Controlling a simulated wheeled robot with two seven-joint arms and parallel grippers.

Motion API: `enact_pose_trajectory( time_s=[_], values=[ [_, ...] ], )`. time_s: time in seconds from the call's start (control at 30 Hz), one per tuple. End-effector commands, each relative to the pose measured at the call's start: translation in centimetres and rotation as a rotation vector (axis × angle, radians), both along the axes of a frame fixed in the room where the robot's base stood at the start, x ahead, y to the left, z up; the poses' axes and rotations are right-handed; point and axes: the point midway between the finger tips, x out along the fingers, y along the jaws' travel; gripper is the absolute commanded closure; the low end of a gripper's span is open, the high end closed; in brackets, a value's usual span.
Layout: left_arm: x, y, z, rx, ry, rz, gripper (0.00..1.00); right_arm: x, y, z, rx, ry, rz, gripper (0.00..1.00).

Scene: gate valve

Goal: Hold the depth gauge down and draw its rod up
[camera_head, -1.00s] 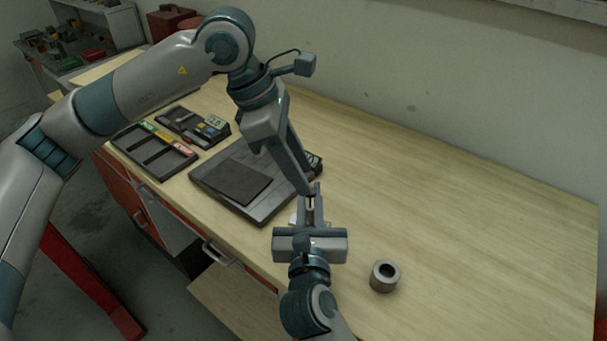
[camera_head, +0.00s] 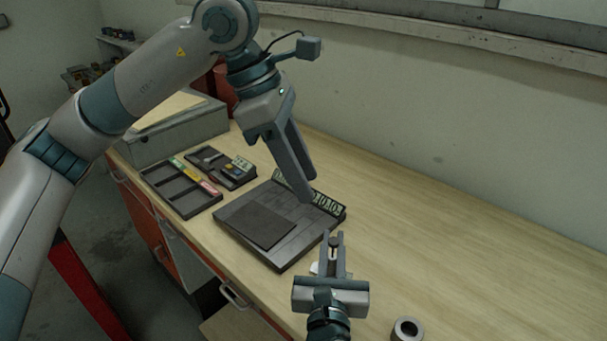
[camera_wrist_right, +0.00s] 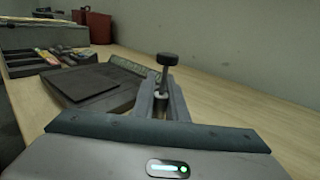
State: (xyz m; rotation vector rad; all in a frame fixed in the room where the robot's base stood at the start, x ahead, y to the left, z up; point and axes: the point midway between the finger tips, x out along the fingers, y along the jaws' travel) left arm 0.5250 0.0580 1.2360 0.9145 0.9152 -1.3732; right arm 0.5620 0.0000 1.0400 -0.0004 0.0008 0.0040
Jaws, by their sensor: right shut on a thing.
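The depth gauge is mostly hidden by my right gripper. Its dark round knob on a thin rod (camera_wrist_right: 166,66) stands upright between the right fingers in the right wrist view. In the head view the knob (camera_head: 335,240) shows at the fingertips, and a small pale piece (camera_head: 315,267) shows beside the gripper, perhaps the gauge's base. My right gripper (camera_head: 337,246) is shut on the gauge, low over the bench. My left gripper (camera_head: 305,199) points down above the dark tray, up and left of the knob and apart from it. Its fingers overlap, so its opening is unclear.
A dark tray with a flat pad (camera_head: 262,225) and a lettered edge lies left of the right gripper. A compartment tray (camera_head: 180,190) and a grey box (camera_head: 180,130) stand farther left. A metal ring (camera_head: 407,330) is at the front. The bench's right side is clear.

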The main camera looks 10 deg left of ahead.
Motion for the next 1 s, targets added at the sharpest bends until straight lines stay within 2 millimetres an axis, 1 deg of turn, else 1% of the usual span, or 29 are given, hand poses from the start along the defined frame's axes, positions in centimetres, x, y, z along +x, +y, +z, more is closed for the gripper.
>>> enact_pose_trajectory(
  time_s=[0.07, 0.1, 0.17, 0.2, 0.5, 0.67, 0.77, 0.87, 1.0],
  values=[
    [0.0, 0.0, 0.0, 0.000, 0.000, 0.000, 0.65, 0.0, 0.0, 0.1, 0.000, -0.001, 0.000, 1.00],
    [0.0, 0.0, 0.0, 0.000, 0.000, 0.000, 0.65, 0.0, 0.0, 0.1, 0.000, -0.001, 0.000, 0.85],
    [0.0, 0.0, 0.0, 0.000, 0.000, 0.000, 0.65, 0.0, 0.0, 0.1, 0.000, -0.001, 0.000, 0.71],
    [0.0, 0.0, 0.0, 0.000, 0.000, 0.000, 0.65, 0.0, 0.0, 0.1, 0.000, -0.001, 0.000, 0.66],
    [0.0, 0.0, 0.0, 0.000, 0.000, 0.000, 0.65, -0.1, 0.0, 0.0, 0.000, 0.000, 0.000, 0.66],
    [0.0, 0.0, 0.0, 0.000, 0.000, 0.000, 0.65, -0.7, 0.0, 0.0, 0.000, 0.000, 0.000, 0.66],
    [0.0, 0.0, 0.0, 0.000, 0.000, 0.000, 0.65, -1.6, 0.0, -0.1, 0.000, 0.001, 0.000, 0.66],
    [0.0, 0.0, 0.0, 0.000, 0.000, 0.000, 0.65, -2.9, 0.0, -0.1, 0.001, 0.002, 0.001, 0.66],
    [0.0, 0.0, 0.0, 0.000, 0.000, 0.000, 0.65, -5.3, 0.0, -0.1, 0.001, 0.002, 0.001, 0.66]
  ],
)
